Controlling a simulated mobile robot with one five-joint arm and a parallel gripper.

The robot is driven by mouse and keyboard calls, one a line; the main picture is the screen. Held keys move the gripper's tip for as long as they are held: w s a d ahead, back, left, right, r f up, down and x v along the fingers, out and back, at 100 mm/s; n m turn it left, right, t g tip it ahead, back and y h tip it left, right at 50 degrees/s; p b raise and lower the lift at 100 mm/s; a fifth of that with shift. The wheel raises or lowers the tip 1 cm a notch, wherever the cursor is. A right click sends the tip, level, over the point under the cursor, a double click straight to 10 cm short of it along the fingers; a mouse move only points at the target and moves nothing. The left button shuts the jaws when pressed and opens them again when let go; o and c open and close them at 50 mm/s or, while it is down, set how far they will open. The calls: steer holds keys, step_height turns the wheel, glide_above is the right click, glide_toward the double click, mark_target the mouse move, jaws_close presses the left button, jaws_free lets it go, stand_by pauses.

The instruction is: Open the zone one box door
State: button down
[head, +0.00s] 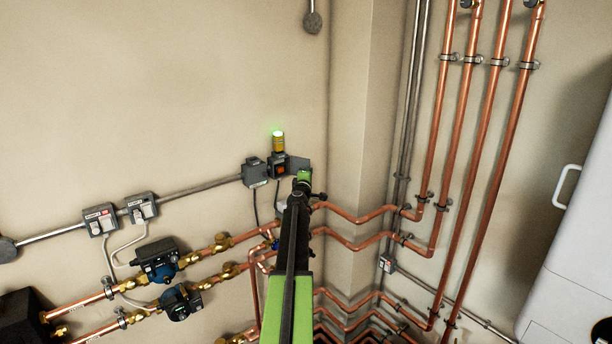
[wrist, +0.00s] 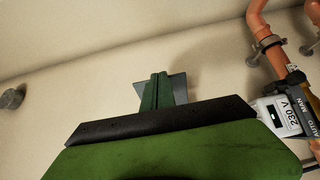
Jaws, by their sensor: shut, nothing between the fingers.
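My gripper (head: 304,180) is at the end of my green and black arm, in front of the wall. Its green fingers (wrist: 159,80) are shut and empty. A grey plate (head: 300,163) shows just behind the gripper tip; it looks like a door or flap standing out to the right of a small dark box (head: 277,170). In the wrist view a grey plate (wrist: 180,85) shows on both sides of the fingers; I cannot tell whether they touch. Another grey box (head: 254,172) is just left. No zone label on these boxes is readable.
A yellow device (head: 278,145) with a lit green top stands above the dark box. Two grey switch boxes (head: 100,220) (head: 141,207) and pumps (head: 158,262) are to the left. Copper pipes (head: 440,130) run at right, beside a white cabinet (head: 575,240). A white 230 V unit (wrist: 280,115) is right of my gripper.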

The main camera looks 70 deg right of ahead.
stand_by(0.7)
steer(key=s+a, duration=0.7)
steer(key=s, duration=0.2)
steer(key=shift+a, duration=0.25)
